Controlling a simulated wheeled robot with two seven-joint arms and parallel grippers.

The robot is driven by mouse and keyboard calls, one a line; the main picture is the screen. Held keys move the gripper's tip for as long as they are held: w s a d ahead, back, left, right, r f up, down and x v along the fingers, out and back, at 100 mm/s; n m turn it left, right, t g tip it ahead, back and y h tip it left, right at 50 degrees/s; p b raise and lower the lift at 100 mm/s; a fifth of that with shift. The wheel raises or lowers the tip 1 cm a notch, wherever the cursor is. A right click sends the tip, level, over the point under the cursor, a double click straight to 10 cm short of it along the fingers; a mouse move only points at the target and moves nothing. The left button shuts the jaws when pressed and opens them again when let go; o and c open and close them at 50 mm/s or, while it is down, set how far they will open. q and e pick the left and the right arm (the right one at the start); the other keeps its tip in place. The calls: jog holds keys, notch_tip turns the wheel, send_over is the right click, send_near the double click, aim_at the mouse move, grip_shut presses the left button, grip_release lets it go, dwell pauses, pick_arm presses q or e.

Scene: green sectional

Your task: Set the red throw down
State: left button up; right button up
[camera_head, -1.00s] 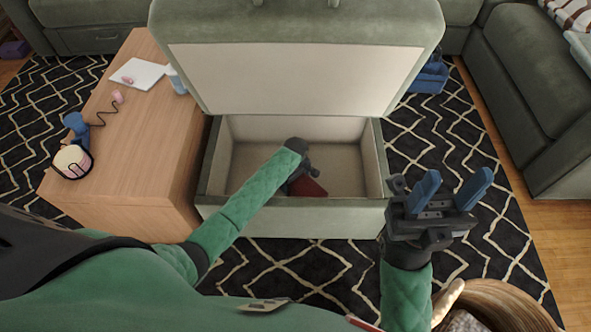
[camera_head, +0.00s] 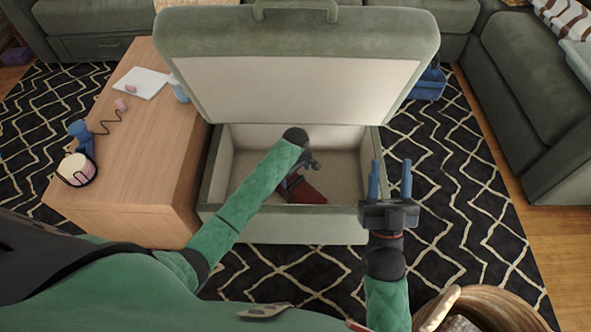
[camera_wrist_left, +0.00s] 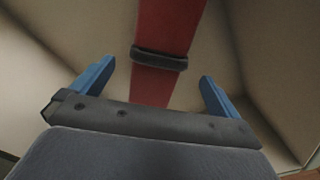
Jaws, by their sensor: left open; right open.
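The red throw (camera_head: 307,193) lies inside the open green storage ottoman (camera_head: 290,224), partly hidden behind my left arm and gripper. In the left wrist view the throw (camera_wrist_left: 165,28) is a red strip with a dark band around it, running between my left gripper's blue fingers. My left gripper (camera_wrist_left: 157,85) is open, with a finger to each side of the throw and gaps between them. In the head view the left gripper (camera_head: 305,165) is inside the ottoman. My right gripper (camera_head: 391,180) is open and empty, fingers up, to the right of the ottoman's front corner.
The ottoman's raised lid (camera_head: 295,85) stands behind its opening. A wicker basket (camera_head: 490,308) is at lower right. A blue container (camera_head: 428,86) sits beyond the lid.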

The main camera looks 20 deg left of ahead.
pick_arm(q)
jog(key=shift+r, duration=0.95)
pick_arm(e)
jog(key=shift+g+h, duration=0.3)
jog(key=shift+g, duration=0.6)
jog(key=shift+w+a+f, duration=0.1)
jog(key=shift+w+f, duration=0.15)
jog(key=shift+f, duration=0.5)
jog(key=shift+w+a+f, duration=0.1)
jog(key=shift+w+f, duration=0.2)
jog(key=shift+f, duration=0.4)
jog(key=shift+w+a+f, duration=0.1)
jog(key=shift+w+f, duration=0.15)
jog(key=shift+f, duration=0.5)
